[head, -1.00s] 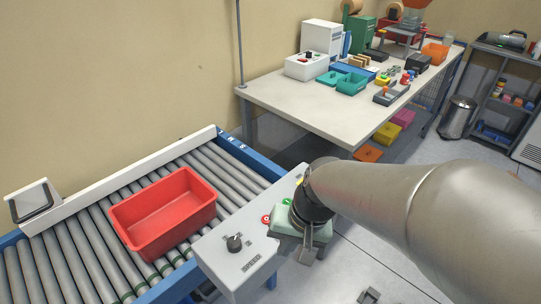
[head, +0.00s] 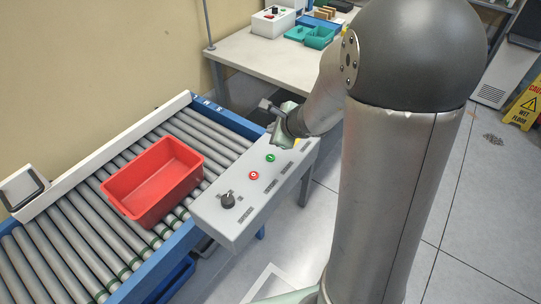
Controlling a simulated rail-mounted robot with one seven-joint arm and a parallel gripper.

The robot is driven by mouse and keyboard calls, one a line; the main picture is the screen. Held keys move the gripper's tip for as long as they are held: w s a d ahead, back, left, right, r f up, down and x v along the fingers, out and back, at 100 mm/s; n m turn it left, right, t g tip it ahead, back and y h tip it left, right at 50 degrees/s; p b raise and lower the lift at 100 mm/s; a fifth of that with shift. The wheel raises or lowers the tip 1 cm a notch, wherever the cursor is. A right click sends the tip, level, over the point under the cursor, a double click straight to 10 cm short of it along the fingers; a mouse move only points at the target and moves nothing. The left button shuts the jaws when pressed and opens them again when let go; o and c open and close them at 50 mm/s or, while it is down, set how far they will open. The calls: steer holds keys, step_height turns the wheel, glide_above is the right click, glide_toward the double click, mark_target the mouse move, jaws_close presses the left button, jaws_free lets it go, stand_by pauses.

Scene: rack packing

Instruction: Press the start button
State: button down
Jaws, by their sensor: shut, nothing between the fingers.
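A grey control panel (head: 222,222) stands along the near side of the roller conveyor. On its top are a green button (head: 270,157), a red button (head: 253,175) and a black knob (head: 227,201). A small yellow part (head: 297,142) shows at its far end. The labels are too small to read. My gripper (head: 271,120) is shut and empty, over the far end of the panel, beyond the green button and apart from it. Its fingers are small and partly hidden by its pale green body.
An empty red bin (head: 150,205) sits on the roller conveyor (head: 60,243). A worktable (head: 255,52) with teal trays and a white box stands behind. A yellow wet-floor sign (head: 524,105) is at the far right. My arm covers the right middle.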

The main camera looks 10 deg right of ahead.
mark_target(273, 159)
step_height(273, 159, down, 8)
steer(key=b, duration=0.7)
steer(key=shift+f, duration=0.15)
steer(key=shift+f+b, duration=0.25)
steer(key=shift+b, duration=0.3)
steer(key=shift+f, duration=0.1)
stand_by(1.4)
steer(key=shift+f+b, duration=0.3)
steer(key=shift+b, duration=0.35)
steer(key=shift+f+b, duration=0.4)
steer(key=shift+b, duration=0.1)
stand_by(0.3)
stand_by(0.4)
steer(key=shift+r+p, duration=0.6)
steer(key=shift+r, duration=0.2)
